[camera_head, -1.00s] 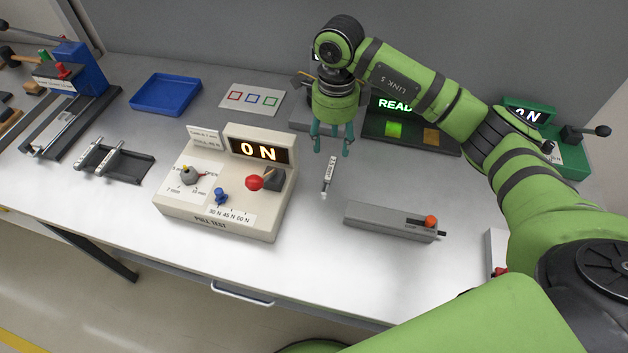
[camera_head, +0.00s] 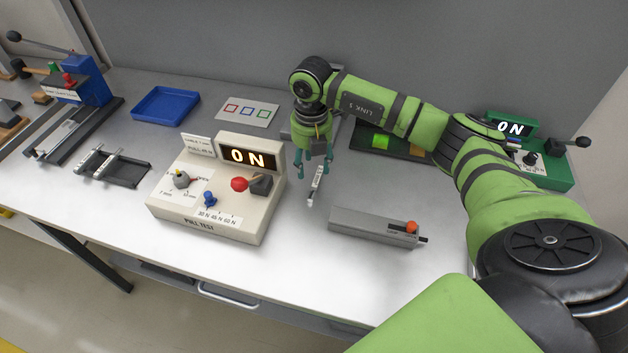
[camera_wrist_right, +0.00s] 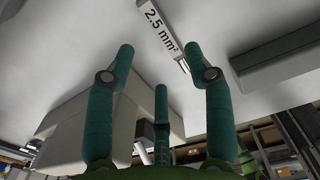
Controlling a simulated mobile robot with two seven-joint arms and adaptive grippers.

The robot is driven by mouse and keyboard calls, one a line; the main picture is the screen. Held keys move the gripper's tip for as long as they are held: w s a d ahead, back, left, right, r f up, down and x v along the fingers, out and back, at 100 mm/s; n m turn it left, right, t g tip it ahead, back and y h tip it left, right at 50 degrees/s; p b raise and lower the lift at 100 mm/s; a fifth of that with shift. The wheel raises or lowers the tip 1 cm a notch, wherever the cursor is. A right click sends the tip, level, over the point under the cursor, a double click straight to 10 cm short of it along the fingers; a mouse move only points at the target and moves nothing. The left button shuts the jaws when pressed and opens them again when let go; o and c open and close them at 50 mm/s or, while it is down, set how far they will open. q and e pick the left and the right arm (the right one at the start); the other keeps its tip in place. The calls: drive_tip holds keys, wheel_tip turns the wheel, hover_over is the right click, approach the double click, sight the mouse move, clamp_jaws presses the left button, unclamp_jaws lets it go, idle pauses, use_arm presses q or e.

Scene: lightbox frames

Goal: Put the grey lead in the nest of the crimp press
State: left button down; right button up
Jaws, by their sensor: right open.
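The lead (camera_head: 316,184), a short thin piece with a white label, lies on the bench between the pull tester and a grey block. In the right wrist view the lead (camera_wrist_right: 160,25) reads "2.5 mm²", and its near end is by the right-hand finger. My right gripper (camera_head: 314,167) is open and empty just above and behind the lead; its fingers also show in the wrist view (camera_wrist_right: 163,90). A green lever machine (camera_head: 548,165) with an "ON" display stands at the right, and a blue lever press (camera_head: 88,80) at the far left. I cannot tell which is the crimp press; no nest is clear.
The pull tester (camera_head: 222,213) stands left of the lead. The grey block (camera_head: 370,227) with an orange knob lies right of it. A blue tray (camera_head: 166,104), a card with coloured squares (camera_head: 247,112) and a dark rack (camera_head: 112,168) are farther left. The front bench strip is clear.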

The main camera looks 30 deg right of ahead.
sight(314, 180)
drive_tip(key=f, duration=0.1)
drive_tip(key=f+p, duration=0.1)
drive_tip(key=f, duration=0.1)
drive_tip(key=shift+s+d+f, duration=0.2)
drive_tip(key=shift+s+f, duration=0.15)
drive_tip(key=shift+f+p, duration=0.3)
drive_tip(key=shift+f, duration=0.15)
drive_tip(key=c, duration=1)
clamp_jaws()
drive_tip(key=shift+r, duration=0.1)
